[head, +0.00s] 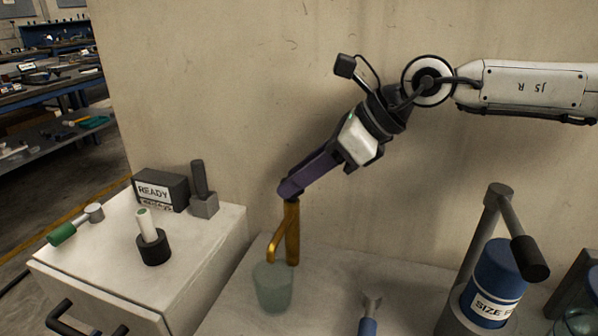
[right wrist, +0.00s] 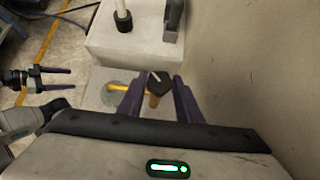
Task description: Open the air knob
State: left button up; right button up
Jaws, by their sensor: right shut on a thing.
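A gold tap (head: 292,232) with a bent spout stands against the wall, over a translucent greenish cup (head: 273,288). In the right wrist view a dark knob (right wrist: 158,80) tops the gold tap (right wrist: 154,100). My right gripper (head: 290,190) reaches down to the tap's top, its purple fingers on either side of the knob and shut on it. The fingers hide the knob in the head view. My left gripper (right wrist: 55,79) shows only in the right wrist view, at the left, with its fingers apart and nothing between them. No label marks the knob as the air knob.
A white cabinet (head: 190,265) at the left carries a READY sign (head: 160,190), a green-handled lever (head: 75,226), a white-topped stick (head: 148,226) and a grey lever (head: 203,188). A blue canister (head: 497,275) with a grey arm stands at the right. The wall is close behind.

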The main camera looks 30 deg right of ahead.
jog(key=o, duration=1)
jog(key=shift+o, duration=0.2)
jog(key=shift+s+d+r, duration=0.1)
jog(key=p+v, duration=0.1)
jog(key=v, duration=0.9)
